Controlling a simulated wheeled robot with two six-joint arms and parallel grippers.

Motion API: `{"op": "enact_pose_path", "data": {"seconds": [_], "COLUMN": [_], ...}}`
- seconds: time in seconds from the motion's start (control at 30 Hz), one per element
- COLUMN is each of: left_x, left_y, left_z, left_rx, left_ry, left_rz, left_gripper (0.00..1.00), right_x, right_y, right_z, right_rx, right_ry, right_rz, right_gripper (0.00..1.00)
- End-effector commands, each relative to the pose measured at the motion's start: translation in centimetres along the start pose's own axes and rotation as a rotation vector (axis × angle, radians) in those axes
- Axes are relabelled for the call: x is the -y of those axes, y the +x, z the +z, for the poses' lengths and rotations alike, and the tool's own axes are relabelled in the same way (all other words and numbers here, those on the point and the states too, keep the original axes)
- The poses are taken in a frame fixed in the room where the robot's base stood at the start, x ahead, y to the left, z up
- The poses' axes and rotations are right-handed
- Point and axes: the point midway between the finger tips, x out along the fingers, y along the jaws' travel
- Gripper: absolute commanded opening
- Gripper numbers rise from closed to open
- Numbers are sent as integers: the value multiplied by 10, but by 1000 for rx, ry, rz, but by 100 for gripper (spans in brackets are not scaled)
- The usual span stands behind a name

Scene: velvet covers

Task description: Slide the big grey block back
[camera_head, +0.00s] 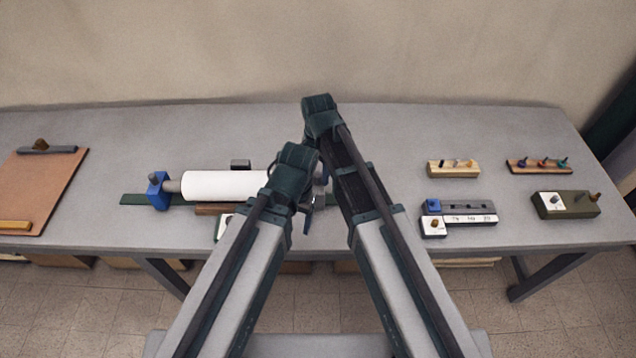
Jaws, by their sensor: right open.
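Which thing is the big grey block is not clear. A small dark grey block (240,164) stands behind the white roll (224,186). A grey bar-shaped block (467,208) with a white labelled front strip and a blue end piece (433,206) lies right of my arms. My right gripper (312,212) is partly visible near the roll's right end; it is open, and its fingers are mostly covered by my arms. My left arm bends over the same spot and its gripper is hidden. I cannot tell whether either gripper touches anything.
The roll sits between blue supports (158,191) on a green base (133,200). A brown clipboard (50,185) lies far left. Pegged wooden blocks (452,170) (528,167) and an olive box (570,207) stand right. The table's back strip is clear.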

Motion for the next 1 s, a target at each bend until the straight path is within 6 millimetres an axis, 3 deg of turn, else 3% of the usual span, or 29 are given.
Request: {"op": "enact_pose_path", "data": {"seconds": [0.1,0.47,0.77,1.0], "left_x": [-1,-1,-1,-1], "left_y": [14,14,14,15], "left_z": [-1,-1,-1,-1], "left_rx": [0,0,0,0], "left_ry": [0,0,0,0], "left_rz": [0,0,0,0], "left_gripper": [76,76,76,76], "right_x": [0,0,0,0], "right_y": [14,15,15,15], "right_z": [0,0,0,0], "right_rx": [0,0,0,0], "right_ry": [0,0,0,0], "right_rz": [0,0,0,0], "right_gripper": [59,57,3,0]}}
